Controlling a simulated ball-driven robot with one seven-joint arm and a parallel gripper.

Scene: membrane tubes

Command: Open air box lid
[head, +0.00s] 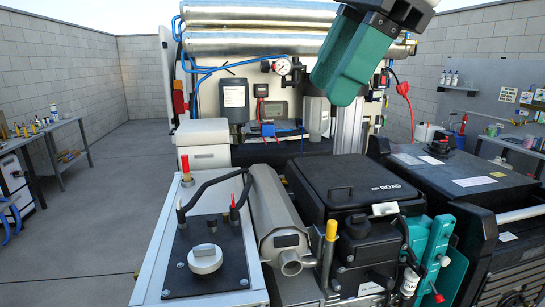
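A small raised handle (341,190) sits near the lid's front edge. A pale tab (385,209) shows at the front right corner. My arm comes in from the top right, and its teal section hangs above and behind the lid, apart from it. I see no gripper fingers.
A silver canister (280,215) stands left of the box, beside a yellow-topped post (331,232). Teal hardware (435,250) with a red knob stands close at the right. A black panel with a white knob (205,258) is at the front left.

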